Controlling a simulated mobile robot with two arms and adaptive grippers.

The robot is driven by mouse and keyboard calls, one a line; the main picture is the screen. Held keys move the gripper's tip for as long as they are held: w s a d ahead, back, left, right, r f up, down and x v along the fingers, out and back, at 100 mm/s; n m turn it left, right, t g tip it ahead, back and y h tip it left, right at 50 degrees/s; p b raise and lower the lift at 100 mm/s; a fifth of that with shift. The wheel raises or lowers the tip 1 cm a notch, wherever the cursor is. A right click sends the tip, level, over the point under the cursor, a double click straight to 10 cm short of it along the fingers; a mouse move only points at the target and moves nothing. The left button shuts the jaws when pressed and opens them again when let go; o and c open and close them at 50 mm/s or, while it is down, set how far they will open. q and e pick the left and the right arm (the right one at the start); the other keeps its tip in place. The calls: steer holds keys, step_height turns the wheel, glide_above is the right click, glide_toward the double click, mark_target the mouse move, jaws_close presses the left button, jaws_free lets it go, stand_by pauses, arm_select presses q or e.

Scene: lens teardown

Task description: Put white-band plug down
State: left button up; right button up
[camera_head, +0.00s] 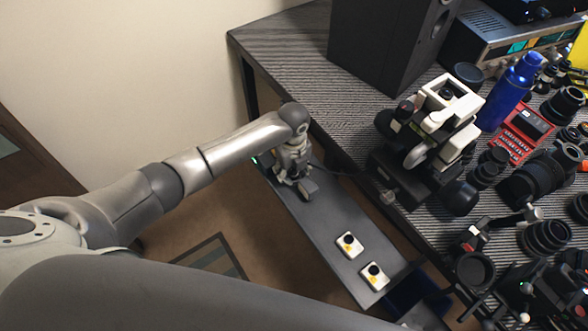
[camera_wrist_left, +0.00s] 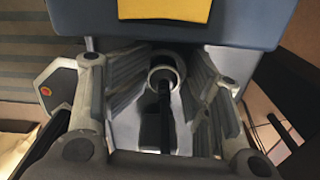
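In the head view the plug is hidden at the gripper. My right gripper is not in view.
Two small white blocks with dark round tops (camera_head: 348,244) (camera_head: 374,275) sit further along the shelf. The striped table (camera_head: 285,45) carries a white and black device (camera_head: 436,125), a blue bottle (camera_head: 510,90), a black speaker and many lens parts. The shelf's middle is clear.

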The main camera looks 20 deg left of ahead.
mark_target(293, 172)
arm_select(q)
steer(key=shift+s+f, duration=0.15)
steer(key=shift+d+r, duration=0.1)
steer(key=shift+r, duration=0.1)
step_height(293, 172, up, 13)
steer(key=p, duration=0.1)
steer(key=shift+w, duration=0.2)
steer(key=shift+r, duration=0.1)
